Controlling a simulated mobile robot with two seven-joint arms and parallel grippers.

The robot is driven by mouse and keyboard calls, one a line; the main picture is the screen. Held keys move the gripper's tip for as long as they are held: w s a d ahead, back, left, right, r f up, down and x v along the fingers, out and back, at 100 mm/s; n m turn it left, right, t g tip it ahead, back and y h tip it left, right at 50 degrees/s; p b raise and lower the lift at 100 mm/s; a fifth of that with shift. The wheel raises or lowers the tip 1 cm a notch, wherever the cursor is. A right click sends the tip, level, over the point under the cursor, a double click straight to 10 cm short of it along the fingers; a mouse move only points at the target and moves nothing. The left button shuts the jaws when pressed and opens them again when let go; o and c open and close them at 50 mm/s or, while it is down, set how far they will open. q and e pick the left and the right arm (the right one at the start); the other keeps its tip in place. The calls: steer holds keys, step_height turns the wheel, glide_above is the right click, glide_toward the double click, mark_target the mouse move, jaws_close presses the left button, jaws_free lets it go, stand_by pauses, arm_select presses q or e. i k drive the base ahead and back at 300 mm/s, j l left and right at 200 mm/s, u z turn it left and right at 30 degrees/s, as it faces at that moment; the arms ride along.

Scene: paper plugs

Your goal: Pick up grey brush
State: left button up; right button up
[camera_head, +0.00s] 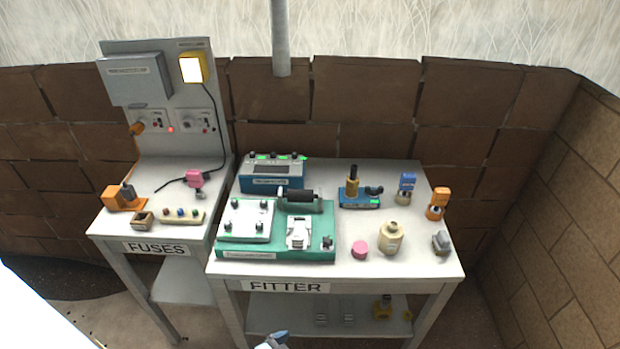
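A small grey block-shaped thing (441,243) sits near the right front edge of the table labelled FITTER (375,271). It looks like the grey brush, but it is too small to make out bristles. No gripper can be clearly made out. A small grey-blue part (272,341) pokes in at the bottom edge, mostly cut off, and I cannot tell what it is. Nothing is seen touching the grey thing.
Left of the grey thing stand a cream jar (391,238) and a pink puck (360,250). Behind it are an orange-topped bottle (437,203) and a blue-topped one (406,188). A green fixture (318,245) fills the left half. A brick wall (560,180) borders the right.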

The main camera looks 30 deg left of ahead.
mark_target(440, 242)
steer(key=i+j+u, duration=0.15)
steer(key=u, duration=0.3)
steer(key=i+j+u, duration=0.1)
steer(key=u, duration=0.3)
steer(key=i, duration=0.1)
